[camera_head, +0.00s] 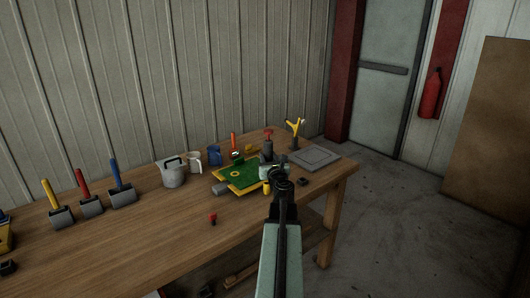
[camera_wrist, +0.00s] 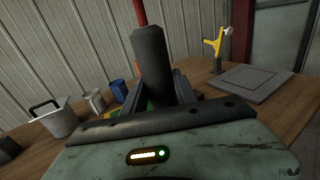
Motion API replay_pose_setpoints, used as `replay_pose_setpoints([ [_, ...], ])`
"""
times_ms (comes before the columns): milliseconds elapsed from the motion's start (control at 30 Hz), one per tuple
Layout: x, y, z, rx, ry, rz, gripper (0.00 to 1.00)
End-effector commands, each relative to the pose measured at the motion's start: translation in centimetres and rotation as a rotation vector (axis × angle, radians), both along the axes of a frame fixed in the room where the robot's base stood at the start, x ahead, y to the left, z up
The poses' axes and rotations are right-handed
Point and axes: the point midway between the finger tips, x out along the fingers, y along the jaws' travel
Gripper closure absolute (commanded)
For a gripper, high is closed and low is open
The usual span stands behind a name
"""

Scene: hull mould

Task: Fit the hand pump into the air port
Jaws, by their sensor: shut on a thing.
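The hand pump, a dark cylinder (camera_head: 267,146) with a red handle on top, stands nearly upright at my gripper. In the wrist view the dark cylinder (camera_wrist: 150,62) rises between the two fingers, with part of a red rod above it. My gripper (camera_head: 270,168) is shut on it; the fingers also show in the wrist view (camera_wrist: 158,96). The pump's lower end is hidden by my gripper. A green mould with yellow edges (camera_head: 250,180) lies left of and below my gripper. A yellow ring (camera_head: 235,174) shows on it; I cannot tell whether this is the air port.
A grey pot (camera_head: 173,174), a white mug (camera_head: 195,161) and a blue mug (camera_head: 214,155) stand left of the mould. A yellow forked tool (camera_head: 295,129) and a grey plate (camera_head: 315,157) are at right. Several rollers stand far left. A small red-topped piece (camera_head: 212,218) lies in front.

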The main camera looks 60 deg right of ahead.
Motion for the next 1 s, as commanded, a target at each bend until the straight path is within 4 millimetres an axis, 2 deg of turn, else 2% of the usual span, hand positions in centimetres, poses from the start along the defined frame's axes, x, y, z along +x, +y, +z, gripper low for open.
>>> replay_pose_setpoints([
  [33, 0.8, -0.6, 1.6, 0.004, 0.003, -0.003, 1.00],
  [67, 1.1, -0.8, 1.9, 0.006, 0.003, -0.007, 1.00],
  [467, 1.1, -0.7, 0.8, 0.006, 0.007, -0.010, 1.00],
  [1000, 1.2, -0.7, -4.4, 0.006, 0.007, -0.009, 1.00],
])
